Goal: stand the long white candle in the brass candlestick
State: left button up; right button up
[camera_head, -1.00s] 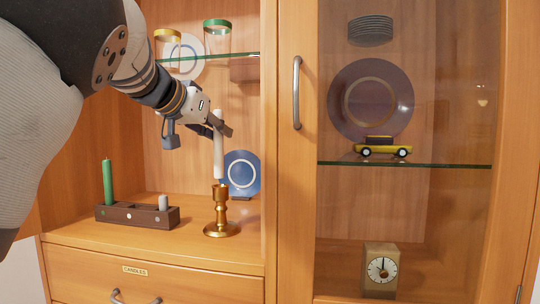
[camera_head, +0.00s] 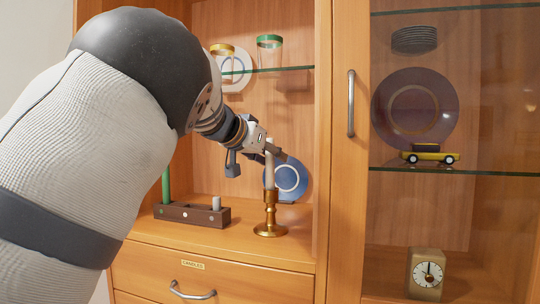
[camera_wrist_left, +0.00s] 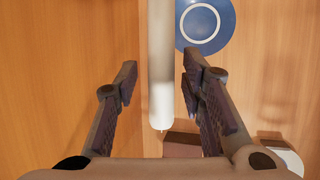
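The long white candle (camera_head: 270,172) stands upright with its lower end at the top of the brass candlestick (camera_head: 270,214), on the cabinet's counter. It looks seated in the socket, though the exact depth is hidden. My left gripper (camera_head: 275,152) is at the candle's upper part. In the left wrist view the candle (camera_wrist_left: 161,70) runs between the two fingers of my left gripper (camera_wrist_left: 160,70), with a gap visible on each side, so the gripper looks open around it. The candlestick does not show there. My right gripper is not in view.
A dark wooden holder (camera_head: 175,212) with a green candle (camera_head: 166,186) and a short grey one stands left. A blue plate (camera_head: 291,181) stands close behind the candle. A glass shelf (camera_head: 290,70) with jars is above. A closed glass door (camera_head: 352,110) is right.

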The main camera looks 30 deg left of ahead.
pick_arm(q)
jog(key=v, duration=1.1)
jog(key=shift+s+r, duration=0.2)
jog(key=shift+s, duration=0.15)
